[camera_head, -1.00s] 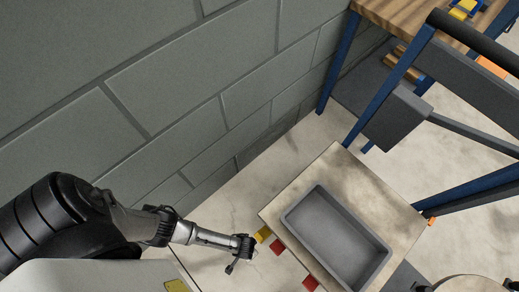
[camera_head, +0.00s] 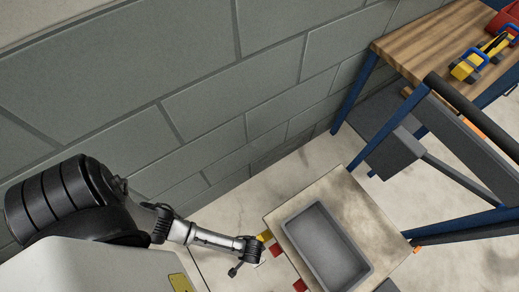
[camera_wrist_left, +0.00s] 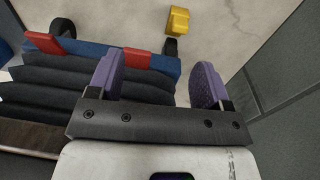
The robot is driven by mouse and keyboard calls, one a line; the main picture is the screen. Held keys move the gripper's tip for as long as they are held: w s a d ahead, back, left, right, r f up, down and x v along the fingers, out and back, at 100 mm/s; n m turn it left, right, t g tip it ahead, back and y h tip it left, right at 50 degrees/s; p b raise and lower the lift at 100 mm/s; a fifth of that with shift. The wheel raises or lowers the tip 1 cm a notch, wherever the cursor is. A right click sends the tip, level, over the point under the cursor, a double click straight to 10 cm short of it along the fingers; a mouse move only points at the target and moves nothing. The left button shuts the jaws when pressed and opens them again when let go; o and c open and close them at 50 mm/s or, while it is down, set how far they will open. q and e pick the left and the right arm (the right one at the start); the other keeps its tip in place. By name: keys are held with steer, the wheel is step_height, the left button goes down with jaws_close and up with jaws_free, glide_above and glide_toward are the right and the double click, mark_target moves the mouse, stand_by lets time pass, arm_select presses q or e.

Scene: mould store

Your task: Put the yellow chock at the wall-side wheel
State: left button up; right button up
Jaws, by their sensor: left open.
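The yellow chock (camera_head: 264,236) is on the floor at the near-left corner of the lift table (camera_head: 386,211), close to the wall. In the left wrist view the chock (camera_wrist_left: 179,19) lies beyond my fingertips, beside a dark wheel (camera_wrist_left: 170,46); I cannot tell whether they touch. My left gripper (camera_head: 246,254) is beside that corner. In the wrist view its two purple-padded fingers (camera_wrist_left: 156,76) are apart, with nothing held between them. The rest of the wheel is hidden under the table's blue frame. My right gripper is not in view.
A grey tray (camera_head: 318,222) sits on the lift table. Red parts (camera_wrist_left: 150,59) stick out from its blue frame above dark bellows (camera_wrist_left: 80,100). The block wall (camera_head: 205,110) runs along the left. A wooden workbench (camera_head: 425,45) stands at the back right. Pale floor (camera_head: 285,180) lies between.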

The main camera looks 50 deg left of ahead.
arm_select(q)
steer(key=r+p, duration=0.1)
steer(key=d+r, duration=0.1)
steer(key=r, duration=0.1)
steer(key=d+r+p, duration=0.1)
steer(key=r, duration=0.1)
steer(key=shift+w+r+p, duration=0.1)
steer(key=shift+w+p, duration=0.15)
steer(key=shift+p, duration=0.1)
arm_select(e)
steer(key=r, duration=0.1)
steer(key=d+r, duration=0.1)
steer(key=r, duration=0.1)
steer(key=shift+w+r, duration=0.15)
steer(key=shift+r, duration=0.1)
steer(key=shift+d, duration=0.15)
